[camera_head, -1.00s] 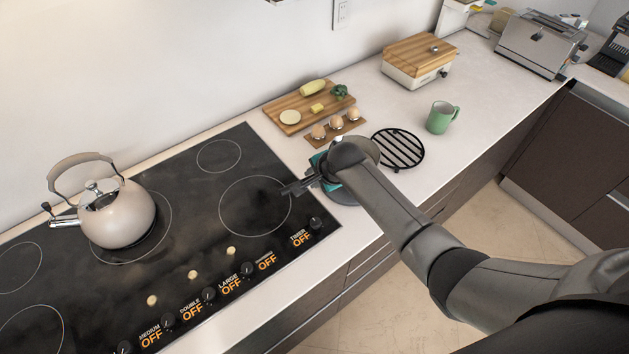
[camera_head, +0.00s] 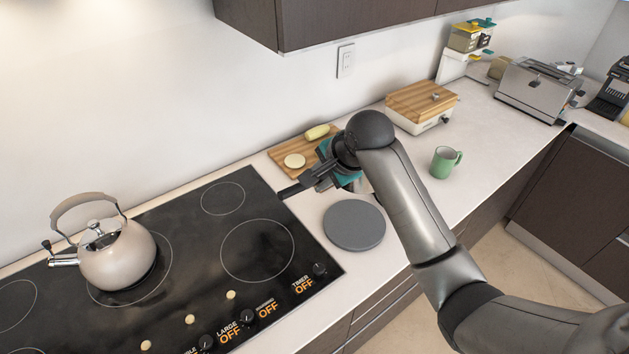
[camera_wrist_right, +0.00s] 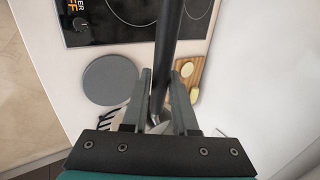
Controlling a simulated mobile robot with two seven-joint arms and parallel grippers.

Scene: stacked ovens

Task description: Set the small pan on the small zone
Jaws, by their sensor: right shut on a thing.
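My right gripper (camera_head: 316,178) is shut on the dark handle of the small pan (camera_head: 290,191), at the right edge of the cooktop. In the right wrist view the handle (camera_wrist_right: 168,45) runs between the fingers of my right gripper (camera_wrist_right: 161,78) and points out over the cooktop. The pan's body is mostly hidden behind the gripper and wrist. The black cooktop (camera_head: 190,260) has a small ring (camera_head: 222,198) at its back right and a larger ring (camera_head: 257,250) in front of it. My left gripper is not in view.
A kettle (camera_head: 117,255) stands on a left ring. A grey round mat (camera_head: 354,225) lies bare right of the cooktop. A cutting board (camera_head: 283,158) with food lies behind my gripper. A green mug (camera_head: 445,162) stands farther right. The small ring is clear.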

